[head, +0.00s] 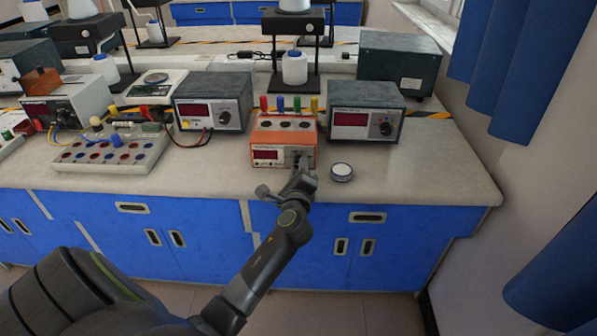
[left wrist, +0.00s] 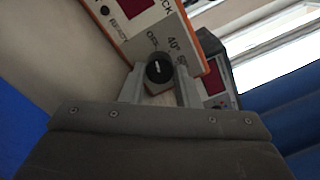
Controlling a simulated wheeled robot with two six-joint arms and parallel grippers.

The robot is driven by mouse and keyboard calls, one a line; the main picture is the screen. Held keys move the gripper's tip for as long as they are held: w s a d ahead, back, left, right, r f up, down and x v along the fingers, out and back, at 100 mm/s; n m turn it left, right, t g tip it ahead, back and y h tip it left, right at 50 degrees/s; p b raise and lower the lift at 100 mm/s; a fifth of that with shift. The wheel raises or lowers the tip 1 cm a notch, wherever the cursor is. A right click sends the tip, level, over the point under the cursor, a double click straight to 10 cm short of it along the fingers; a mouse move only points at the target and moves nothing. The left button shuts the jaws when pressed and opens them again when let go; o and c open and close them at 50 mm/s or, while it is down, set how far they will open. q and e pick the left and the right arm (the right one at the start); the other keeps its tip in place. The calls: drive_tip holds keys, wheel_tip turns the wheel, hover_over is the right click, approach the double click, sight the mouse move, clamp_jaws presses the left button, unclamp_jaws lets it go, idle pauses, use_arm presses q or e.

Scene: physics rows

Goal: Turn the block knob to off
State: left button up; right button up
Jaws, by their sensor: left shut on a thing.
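The block heater (head: 265,138) is an orange box with a dark red display, standing on the bench near its front edge. Its black block knob (left wrist: 159,72) has a white pointer line and shows in the left wrist view, beside the printed labels OFF and 40°. I cannot tell exactly which label the line points at. My left gripper (head: 301,166) is at the right of the orange front panel. In the left wrist view its two fingers (left wrist: 158,92) are shut on the knob, one on each side. In the head view the gripper hides the knob. My right gripper is not in view.
A grey power supply (head: 366,98) stands right of the heater, another (head: 213,93) on its left. A small round white-topped dish (head: 341,171) lies just right of my gripper. A socket board (head: 110,150) with plugs is further left. Bench space at the right is clear.

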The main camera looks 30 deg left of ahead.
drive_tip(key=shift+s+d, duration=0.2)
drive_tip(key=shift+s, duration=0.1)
use_arm(q)
drive_tip(key=o, duration=1)
drive_tip(key=shift+c, duration=0.2)
drive_tip(key=shift+f, duration=0.1)
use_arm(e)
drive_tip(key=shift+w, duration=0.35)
